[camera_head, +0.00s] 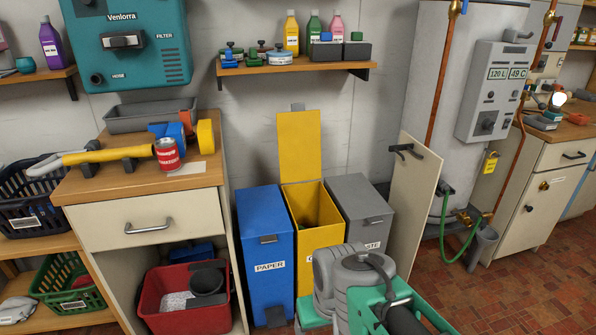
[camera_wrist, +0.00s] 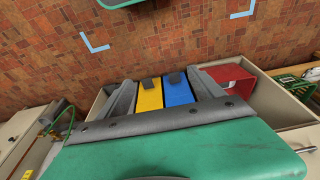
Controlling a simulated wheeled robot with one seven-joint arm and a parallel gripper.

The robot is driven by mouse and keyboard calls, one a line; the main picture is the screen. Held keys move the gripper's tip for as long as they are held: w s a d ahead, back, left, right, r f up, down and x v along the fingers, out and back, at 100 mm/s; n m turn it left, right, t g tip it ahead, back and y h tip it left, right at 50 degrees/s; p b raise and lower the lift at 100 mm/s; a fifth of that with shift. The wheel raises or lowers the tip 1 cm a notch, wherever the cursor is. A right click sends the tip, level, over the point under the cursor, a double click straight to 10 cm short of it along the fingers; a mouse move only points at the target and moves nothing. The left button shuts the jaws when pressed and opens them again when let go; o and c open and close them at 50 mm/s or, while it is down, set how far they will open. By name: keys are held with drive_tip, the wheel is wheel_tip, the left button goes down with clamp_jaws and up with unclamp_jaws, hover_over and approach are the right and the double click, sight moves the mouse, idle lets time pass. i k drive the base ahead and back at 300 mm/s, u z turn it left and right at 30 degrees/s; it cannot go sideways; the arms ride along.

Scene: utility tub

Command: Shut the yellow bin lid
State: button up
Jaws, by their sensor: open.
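The yellow bin (camera_head: 316,235) stands between a blue bin and a grey bin. Its yellow lid (camera_head: 299,147) is open, standing upright at the back near the wall. The bin's dark inside partly shows. In the wrist view, the yellow bin's front (camera_wrist: 150,97) shows beyond my gripper (camera_wrist: 161,77), whose two grey fingers are spread and empty. The lid cannot be made out there. In the head view my grey and green arm is low in front of the bins and hides part of the yellow bin's front; the fingertips cannot be made out.
The blue PAPER bin (camera_head: 265,238) and the grey bin (camera_head: 362,207) have shut lids. A pale panel (camera_head: 413,200) stands right of the grey bin. A workbench (camera_head: 146,190) with a red tub (camera_head: 186,299) below is left. A shelf (camera_head: 295,68) with bottles hangs above.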

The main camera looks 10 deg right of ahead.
sight(299, 130)
drive_tip(key=k, duration=0.55)
drive_tip(key=u, duration=0.6)
drive_tip(key=i, duration=1.75)
drive_tip(key=z, duration=0.65)
